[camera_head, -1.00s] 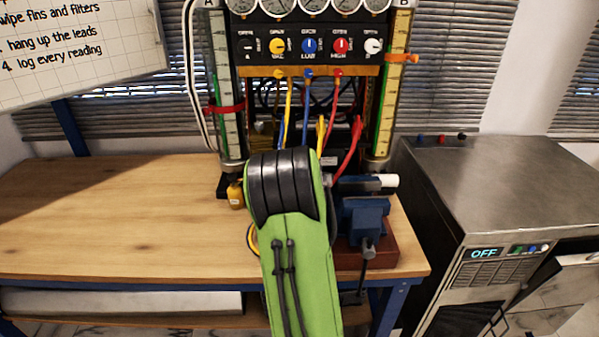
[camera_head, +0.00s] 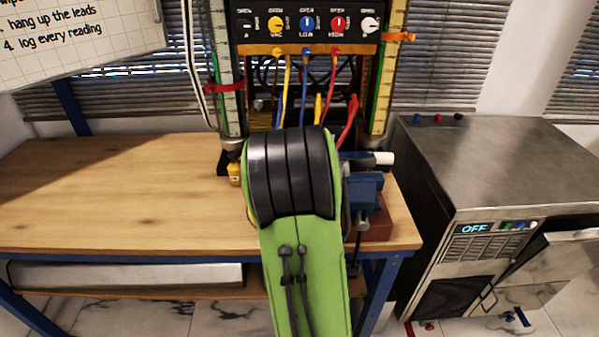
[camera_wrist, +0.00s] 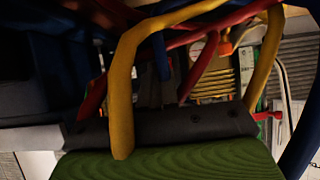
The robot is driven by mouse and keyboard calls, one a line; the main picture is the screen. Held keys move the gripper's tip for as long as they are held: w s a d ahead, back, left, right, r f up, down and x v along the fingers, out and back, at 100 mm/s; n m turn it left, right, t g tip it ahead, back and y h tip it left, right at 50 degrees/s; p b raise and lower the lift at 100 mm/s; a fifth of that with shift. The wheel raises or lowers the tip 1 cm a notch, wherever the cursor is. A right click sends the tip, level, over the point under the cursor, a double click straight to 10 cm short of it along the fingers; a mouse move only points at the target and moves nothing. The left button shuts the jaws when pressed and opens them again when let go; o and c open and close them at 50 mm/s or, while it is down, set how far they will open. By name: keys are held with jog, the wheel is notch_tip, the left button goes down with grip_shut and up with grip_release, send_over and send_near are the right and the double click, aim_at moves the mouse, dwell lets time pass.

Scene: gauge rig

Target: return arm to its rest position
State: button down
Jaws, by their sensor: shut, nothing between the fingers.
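My green arm (camera_head: 305,255) with its black ribbed joint rises in front of the gauge rig in the head view and hides my gripper there. In the wrist view, my gripper (camera_wrist: 165,145) shows at the bottom as a dark bar and a green ridged surface. It is shut, with nothing held. A thick yellow lead (camera_wrist: 122,90) crosses in front of it, and a red lead (camera_wrist: 200,65) passes behind the yellow one. I cannot tell whether the leads touch my gripper.
The rig's control panel (camera_head: 305,22) and hanging leads stand at the back of the wooden bench (camera_head: 110,190). A blue vise (camera_head: 365,190) is just right of my arm. A steel cabinet (camera_head: 490,160) stands at the right. The bench's left side is clear.

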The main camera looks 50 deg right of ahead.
jog(key=s+a, duration=0.1)
jog(key=s+a+r, duration=0.1)
jog(key=s+a, duration=0.1)
jog(key=shift+a, duration=0.1)
jog(key=a+r+n+y, duration=0.2)
jog(key=a+r+y, duration=0.15)
jog(key=a, duration=0.85)
jog(key=s+a+n+g+y, duration=0.1)
jog(key=s+a+n+y, duration=0.25)
jog(key=s+a, duration=0.6)
jog(key=s+a+n+g+y, duration=0.15)
jog(key=s+a+n, duration=0.25)
jog(key=s+a, duration=0.55)
notch_tip(320, 180, up, 14)
jog(key=w+a+p, duration=0.2)
jog(key=p, duration=1.1)
jog(key=shift+w+a+p, duration=0.3)
jog(key=shift+p, duration=0.05)
jog(key=shift+f+y, duration=0.1)
jog(key=shift+y, duration=0.15)
